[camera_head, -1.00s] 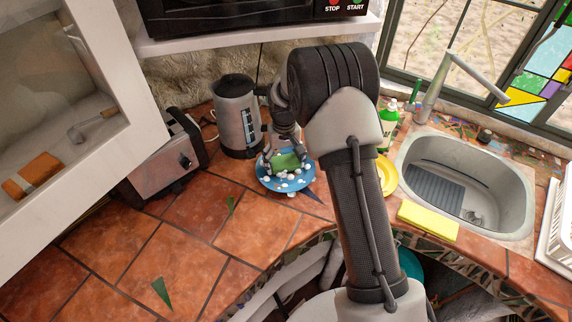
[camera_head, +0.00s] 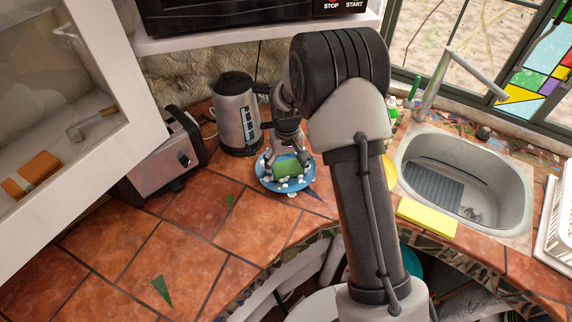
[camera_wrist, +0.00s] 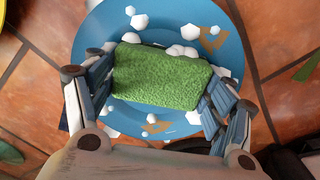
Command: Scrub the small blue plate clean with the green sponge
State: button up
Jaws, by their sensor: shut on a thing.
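The small blue plate (camera_head: 271,183) lies on the tiled counter in front of the kettle. It also shows in the wrist view (camera_wrist: 92,48), with white foam blobs and a few brown patches on it. My gripper (camera_head: 287,163) is over the plate. In the wrist view my gripper (camera_wrist: 162,85) is shut on the green sponge (camera_wrist: 160,78), one finger at each short end. The sponge (camera_head: 287,168) is low over the plate; whether it touches the surface is hard to tell. My arm hides part of the counter to the right.
A kettle (camera_head: 236,115) and a toaster (camera_head: 163,165) stand behind and left of the plate. A yellow sponge (camera_head: 427,217) lies by the sink (camera_head: 480,215). A yellow plate (camera_head: 390,173) and a green bottle (camera_head: 392,110) are partly hidden by my arm. The counter at front left is mostly clear.

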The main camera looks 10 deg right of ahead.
jog(key=shift+w+a+f, duration=0.1)
jog(key=shift+w+f, duration=0.05)
jog(key=shift+w, duration=1.55)
jog(key=shift+s, duration=0.1)
jog(key=shift+s, duration=1.65)
jog(key=shift+w, duration=1.8)
